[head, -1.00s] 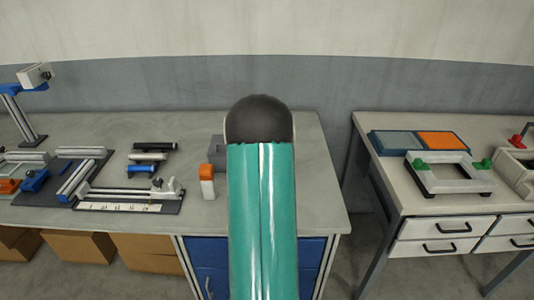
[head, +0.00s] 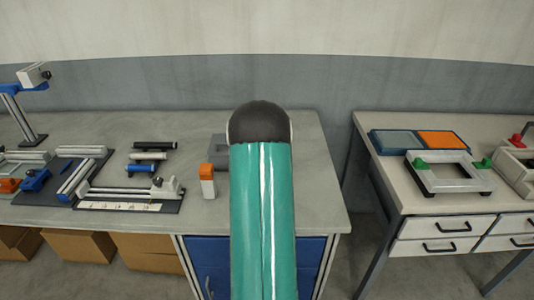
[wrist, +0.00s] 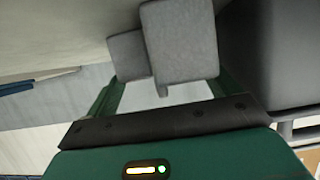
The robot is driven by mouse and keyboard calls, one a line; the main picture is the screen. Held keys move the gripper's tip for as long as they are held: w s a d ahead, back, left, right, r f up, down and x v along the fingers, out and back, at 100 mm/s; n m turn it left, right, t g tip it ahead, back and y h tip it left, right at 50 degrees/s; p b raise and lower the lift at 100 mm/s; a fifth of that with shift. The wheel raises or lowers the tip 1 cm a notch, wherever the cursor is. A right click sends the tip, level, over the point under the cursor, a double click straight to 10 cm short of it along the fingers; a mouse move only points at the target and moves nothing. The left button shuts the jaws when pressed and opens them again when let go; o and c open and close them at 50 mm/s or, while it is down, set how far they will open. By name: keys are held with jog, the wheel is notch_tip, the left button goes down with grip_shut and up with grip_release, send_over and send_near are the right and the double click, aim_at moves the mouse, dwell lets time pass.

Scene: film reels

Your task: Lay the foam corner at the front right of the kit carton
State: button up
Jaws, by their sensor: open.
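A grey two-part block, likely the foam corner (wrist: 180,40), shows at the top middle of the wrist view, in front of my gripper (wrist: 168,84). My gripper's green fingers stand apart on either side of it, and their tips are partly hidden by it. I cannot tell whether they touch it. In the head view my arm hides the gripper. A grey block (head: 217,146) is partly hidden behind my arm on the left bench; I cannot tell if it is the same thing. I cannot make out the kit carton for certain.
An orange-and-white block (head: 208,180) stands left of my arm on the bench (head: 318,190). Rails and black and blue rollers (head: 150,157) lie further left. Brown boxes (head: 80,246) sit under the bench. A second table (head: 398,203) at right bears trays and a white frame (head: 448,180).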

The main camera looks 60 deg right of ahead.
jog(key=shift+s+a+r, duration=0.1)
jog(key=shift+a+r, duration=0.1)
jog(key=shift+r, duration=0.05)
jog(key=shift+o, duration=0.3)
jog(key=v, duration=1.1)
jog(key=w+d+r+g+y, duration=0.1)
jog(key=w+r+y, duration=0.1)
jog(key=w+y, duration=0.3)
jog(key=s+d+r+g+y, duration=0.2)
jog(key=d+r+g+y, duration=0.15)
jog(key=r, duration=0.45)
jog(key=x, duration=1.4)
jog(key=shift+d, duration=0.3)
jog(key=shift+s, duration=0.1)
jog(key=c, duration=0.8)
jog(key=shift+r, duration=0.1)
